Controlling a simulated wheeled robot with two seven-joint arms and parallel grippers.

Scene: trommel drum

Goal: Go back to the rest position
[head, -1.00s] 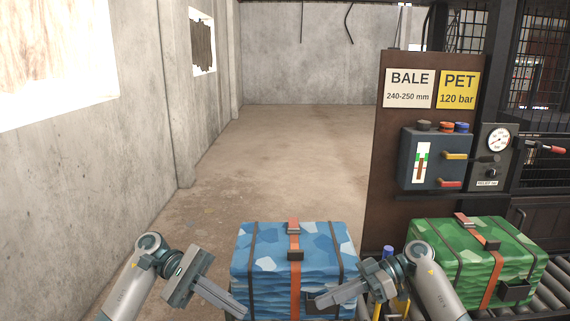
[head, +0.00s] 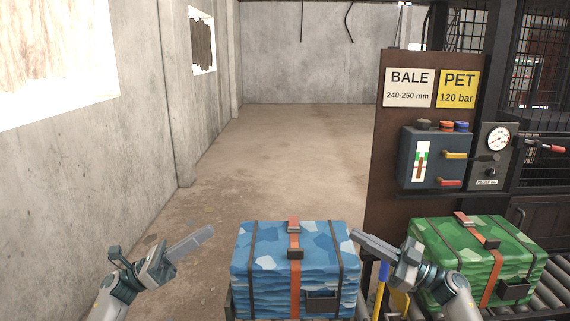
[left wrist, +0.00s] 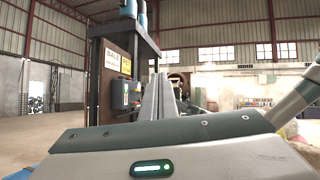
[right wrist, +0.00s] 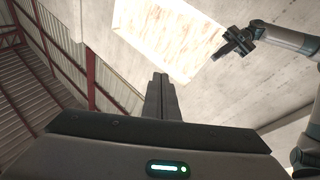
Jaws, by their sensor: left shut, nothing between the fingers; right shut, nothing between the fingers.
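My left gripper (head: 207,234) is shut and empty, raised left of the blue bale with its fingers pointing up and right. Its closed fingers also show in the left wrist view (left wrist: 156,98). My right gripper (head: 357,235) is shut and empty, its fingers pointing up and left close to the upper right corner of the blue bale; I cannot tell whether they touch. Its closed fingers also show in the right wrist view (right wrist: 161,98). The right wrist view also shows my left gripper in the upper right. The blue bale (head: 262,275) sits upright between the two arms.
A green strapped bale (head: 447,255) rests at the right, behind my right arm, by a roller conveyor (head: 549,296). The brown press panel (head: 390,150) with a control box (head: 410,160) and gauge (head: 499,139) stands behind. Open concrete floor (head: 290,160) lies ahead.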

